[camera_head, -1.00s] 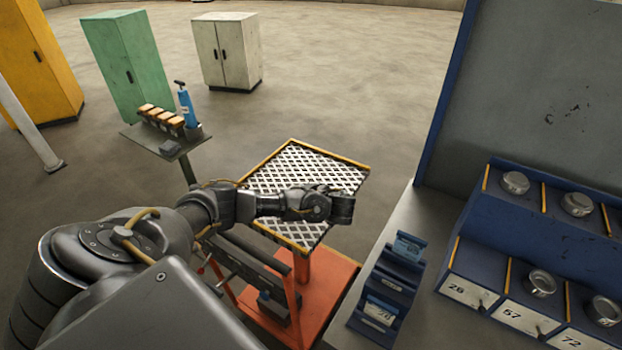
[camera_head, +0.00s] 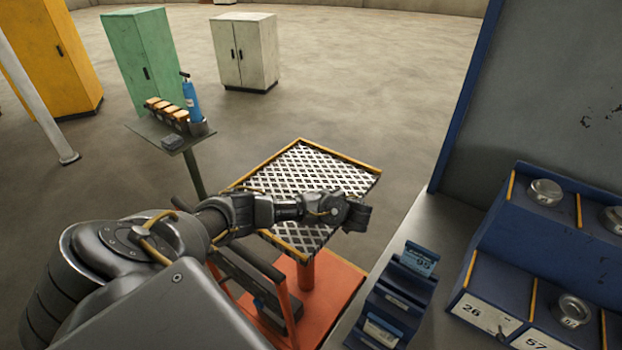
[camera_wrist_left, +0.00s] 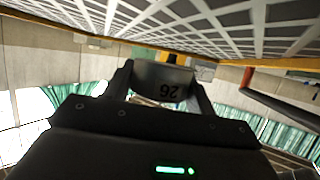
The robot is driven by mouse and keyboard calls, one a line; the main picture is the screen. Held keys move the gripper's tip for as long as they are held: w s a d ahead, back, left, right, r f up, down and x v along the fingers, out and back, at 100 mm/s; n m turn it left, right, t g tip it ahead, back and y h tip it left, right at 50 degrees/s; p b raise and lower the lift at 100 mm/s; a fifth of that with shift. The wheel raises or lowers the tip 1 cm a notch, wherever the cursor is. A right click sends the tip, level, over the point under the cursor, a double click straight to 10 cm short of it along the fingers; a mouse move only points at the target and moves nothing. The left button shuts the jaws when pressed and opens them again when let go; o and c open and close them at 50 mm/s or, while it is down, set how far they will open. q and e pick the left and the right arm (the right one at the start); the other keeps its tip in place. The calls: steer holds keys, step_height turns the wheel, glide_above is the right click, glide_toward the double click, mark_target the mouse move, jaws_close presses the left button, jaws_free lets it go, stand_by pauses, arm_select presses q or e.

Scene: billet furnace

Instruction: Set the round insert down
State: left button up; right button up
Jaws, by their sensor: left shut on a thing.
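My left gripper (camera_head: 357,214) reaches in from the left over the right edge of the mesh-topped orange cart (camera_head: 300,180). In the left wrist view my gripper (camera_wrist_left: 163,80) is shut on the round insert (camera_wrist_left: 160,78), a dark metal ring marked 26 that appears upside down. The insert cannot be made out in the head view. The mesh top (camera_wrist_left: 215,20) fills the upper part of the wrist view; contact with it cannot be told. My right gripper is not in view.
A blue rack (camera_head: 545,270) with numbered slots and several metal inserts stands at the right. A small blue card holder (camera_head: 400,295) sits on the grey bench beside it. A side table (camera_head: 150,128) with blocks and a blue bottle stands behind left. Much of the mesh is bare.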

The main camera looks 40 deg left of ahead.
arm_select(q)
steer(key=shift+s+a+f, duration=0.1)
steer(key=shift+s+f+b, duration=0.1)
steer(key=shift+f+b, duration=0.45)
steer(key=shift+f, duration=0.05)
step_height(320, 180, down, 2)
steer(key=shift+f, duration=0.25)
steer(key=shift+f, duration=0.1)
steer(key=o, duration=1.5)
